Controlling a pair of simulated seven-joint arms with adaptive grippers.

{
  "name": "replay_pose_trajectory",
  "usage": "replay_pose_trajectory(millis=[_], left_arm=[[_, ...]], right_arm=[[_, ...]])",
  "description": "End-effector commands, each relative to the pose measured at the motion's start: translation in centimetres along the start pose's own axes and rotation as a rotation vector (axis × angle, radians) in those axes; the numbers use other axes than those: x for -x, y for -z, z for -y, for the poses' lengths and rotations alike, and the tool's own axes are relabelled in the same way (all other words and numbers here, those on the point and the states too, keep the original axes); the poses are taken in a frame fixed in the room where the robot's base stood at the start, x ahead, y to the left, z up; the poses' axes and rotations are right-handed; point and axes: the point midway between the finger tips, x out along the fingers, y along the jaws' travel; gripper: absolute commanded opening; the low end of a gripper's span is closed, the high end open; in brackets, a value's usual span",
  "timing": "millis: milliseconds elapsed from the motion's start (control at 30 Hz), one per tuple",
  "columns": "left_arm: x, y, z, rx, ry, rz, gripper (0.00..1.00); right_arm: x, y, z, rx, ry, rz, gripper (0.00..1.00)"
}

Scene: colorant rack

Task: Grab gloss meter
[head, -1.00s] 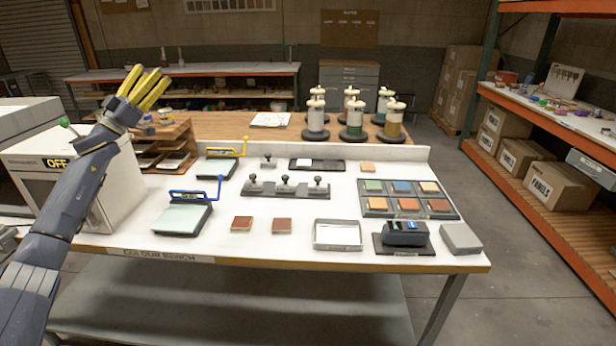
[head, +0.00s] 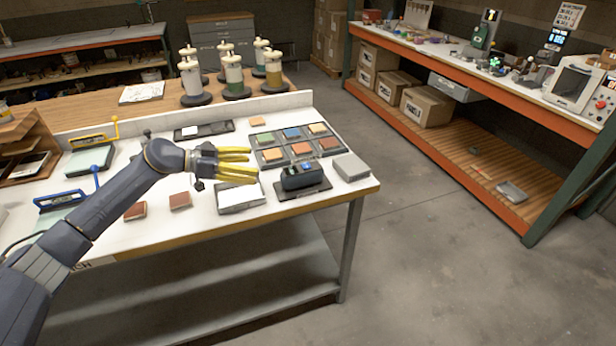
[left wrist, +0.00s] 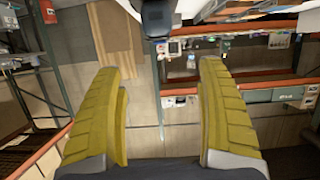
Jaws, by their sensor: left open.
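The gloss meter (head: 303,177), a dark box-shaped device with a blue top, sits on a black base near the bench's front right corner. My left gripper (head: 254,167) is just left of it in the head view, its yellow fingers spread and pointing towards it. They look apart from the meter, with nothing between them. The left wrist view shows the two fingers (left wrist: 160,70) wide apart. A dark shape at the top of that view is cut off, and I cannot tell what it is. My right gripper is out of view.
A white-filled tray (head: 240,198) lies just below the left gripper. A grey block (head: 351,167) is right of the meter, and a rack of coloured tiles (head: 262,140) lies behind. Jars on dark bases stand farther back. The floor right of the bench is open.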

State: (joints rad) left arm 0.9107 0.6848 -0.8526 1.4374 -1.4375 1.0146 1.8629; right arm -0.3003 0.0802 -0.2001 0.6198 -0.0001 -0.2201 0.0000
Motion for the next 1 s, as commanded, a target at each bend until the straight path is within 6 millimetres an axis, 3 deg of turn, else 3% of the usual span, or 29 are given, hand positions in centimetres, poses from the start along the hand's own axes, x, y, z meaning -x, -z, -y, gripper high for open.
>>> replay_pose_trajectory(millis=[600, 1000], left_arm=[[-10.2, -0.1, -0.1, 0.0, -0.002, 0.002, 0.74], [-12.4, -0.2, -0.1, 0.0, -0.001, 0.002, 0.74]], right_arm=[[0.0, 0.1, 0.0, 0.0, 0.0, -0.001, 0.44], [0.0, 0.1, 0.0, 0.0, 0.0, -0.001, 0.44]])
